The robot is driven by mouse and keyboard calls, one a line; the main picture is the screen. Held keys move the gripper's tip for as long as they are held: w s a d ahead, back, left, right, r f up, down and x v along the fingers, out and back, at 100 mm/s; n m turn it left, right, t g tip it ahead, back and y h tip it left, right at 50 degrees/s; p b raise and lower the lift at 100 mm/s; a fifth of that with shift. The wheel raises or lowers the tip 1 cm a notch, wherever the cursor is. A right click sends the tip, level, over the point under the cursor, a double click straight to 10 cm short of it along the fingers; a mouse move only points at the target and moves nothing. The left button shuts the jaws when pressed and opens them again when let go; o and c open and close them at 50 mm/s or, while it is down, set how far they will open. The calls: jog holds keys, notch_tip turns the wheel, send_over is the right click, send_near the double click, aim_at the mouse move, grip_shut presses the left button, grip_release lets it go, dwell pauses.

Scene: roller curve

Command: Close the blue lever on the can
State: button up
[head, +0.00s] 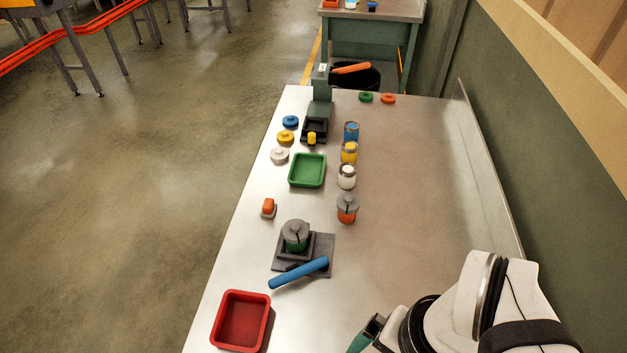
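A green can (293,246) with a grey lid (295,230) stands in a dark square holder on a dark base plate (322,256). The blue lever (299,272) is a thick rod at the front of this holder. It slants from lower left to upper right, beside the can and apart from its lid. Its joint to the holder is hard to make out. My gripper (366,334) is at the bottom edge, right of and nearer than the lever, touching nothing visible.
A red tray (241,320) lies front left and a green tray (307,170) farther back. An orange can (347,214) with a grey lid and several paint cans stand right of centre. A green press (320,105) with an orange handle stands behind.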

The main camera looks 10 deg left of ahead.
jog(key=shift+m, duration=0.5)
jog(key=w, duration=0.2)
jog(key=w+a+r, duration=0.1)
jog(key=w, duration=0.1)
jog(key=w+a, duration=0.1)
jog(key=shift+w+a+r, duration=0.1)
jog(key=shift+w+r, duration=0.15)
jog(key=shift+w, duration=0.15)
jog(key=c, duration=0.5)
jog(key=shift+m+h, duration=0.5)
jog(key=shift+m, duration=0.2)
jog(key=w+a, duration=0.4)
jog(key=w, duration=0.1)
jog(key=shift+w+a, duration=0.15)
jog(key=shift+w, duration=0.2)
jog(key=shift+c, duration=0.4)
jog(key=m, duration=0.3)
send_over(277, 279)
notch_tip(277, 279, down, 5)
jog(key=shift+h, duration=0.4)
notch_tip(277, 279, down, 15)
jog(key=shift+f, duration=0.1)
grip_shut()
